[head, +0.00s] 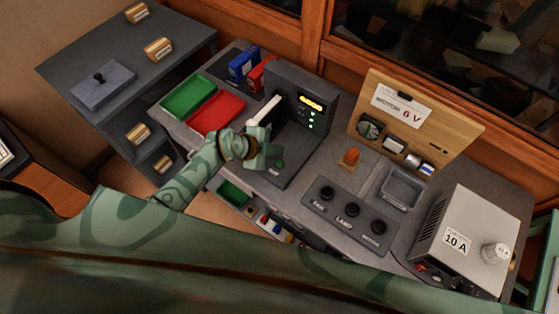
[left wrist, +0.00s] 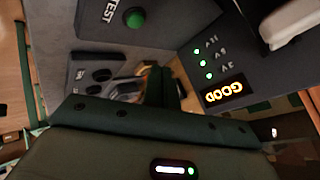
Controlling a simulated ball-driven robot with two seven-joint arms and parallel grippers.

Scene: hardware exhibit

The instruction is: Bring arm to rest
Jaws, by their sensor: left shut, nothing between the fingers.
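My left gripper (head: 266,155) is over the dark tester (head: 299,120) on the bench, in front of its upright panel. It is shut, with nothing between its fingers. In the left wrist view the gripper's dark fingers (left wrist: 161,88) come up from the green hand. The tester's panel (left wrist: 226,55) shows there with a lit GOOD sign and green lights, and a green button (left wrist: 134,17) sits by the word TEST. My right gripper is out of view.
Green (head: 187,97) and red (head: 216,112) trays lie left of the tester. A knob panel (head: 347,215), an orange lamp (head: 350,157), a wooden meter board (head: 417,120) and a grey power box (head: 466,240) stand to the right. A grey drawer cabinet (head: 130,60) is at the left.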

